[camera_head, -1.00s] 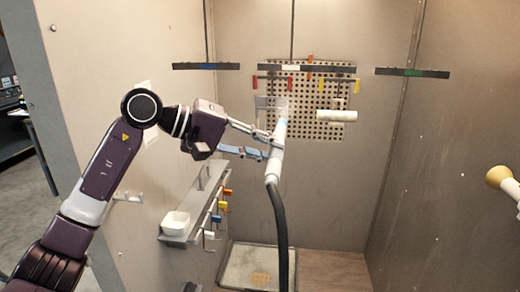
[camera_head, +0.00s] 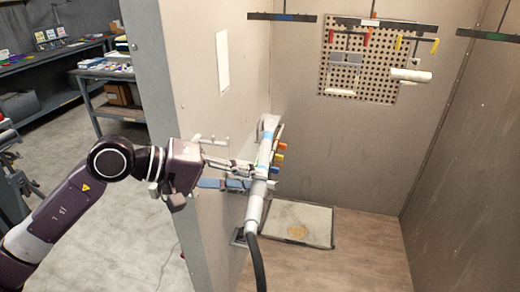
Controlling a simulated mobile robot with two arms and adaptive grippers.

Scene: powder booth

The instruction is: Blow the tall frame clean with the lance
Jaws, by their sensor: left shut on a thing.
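The lance (camera_head: 256,205), a pale tube with a black hose from its lower end, is held by my left gripper (camera_head: 254,177). The gripper is shut around its middle. The lance stands steeply, leaning a little right at the top, in front of the left wall's edge. Its upper end overlaps the wall rack, so its tip is hard to make out. I cannot tell the tall frame for sure; small grey plates (camera_head: 346,58) and a white cylinder (camera_head: 411,75) hang at the back. My right gripper is not in view.
A perforated panel (camera_head: 375,88) is on the back wall. Dark hanging bars (camera_head: 283,17) cross the top. Coloured hooks (camera_head: 281,147) sit beside the lance. A floor tray (camera_head: 318,232) lies in the booth; floor to its right is clear. Workbenches (camera_head: 110,75) stand outside left.

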